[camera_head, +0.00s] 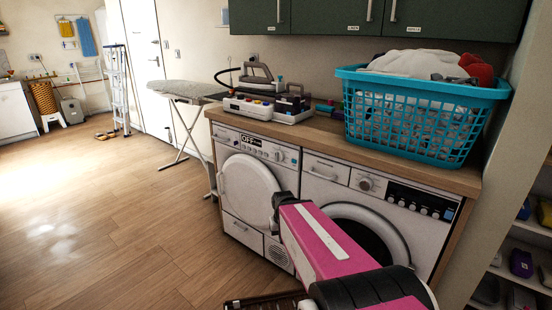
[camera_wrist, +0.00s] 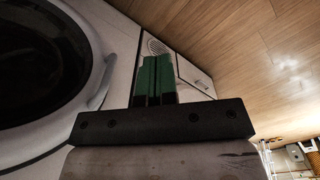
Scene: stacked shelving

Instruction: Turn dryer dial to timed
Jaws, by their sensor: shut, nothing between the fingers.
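The white dryer (camera_head: 245,185) is the left of two machines under the counter, with a round white door that looks shut. Its top control panel (camera_head: 255,147) carries a label reading "OFF" and small controls; the dial is too small to tell its setting. My gripper (camera_wrist: 154,62) shows in the wrist view with its two green fingers together and nothing between them. It points towards the lower part of the machines, by a round grille (camera_wrist: 156,46). In the head view my pink arm reaches low in front of the machines and the fingers do not show.
A washing machine (camera_head: 365,182) with a dark round door stands right of the dryer. The wooden counter (camera_head: 320,142) holds a turquoise laundry basket (camera_head: 425,95) and an iron station (camera_head: 268,103). An ironing board (camera_head: 185,90) stands left. The wooden floor on the left is clear.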

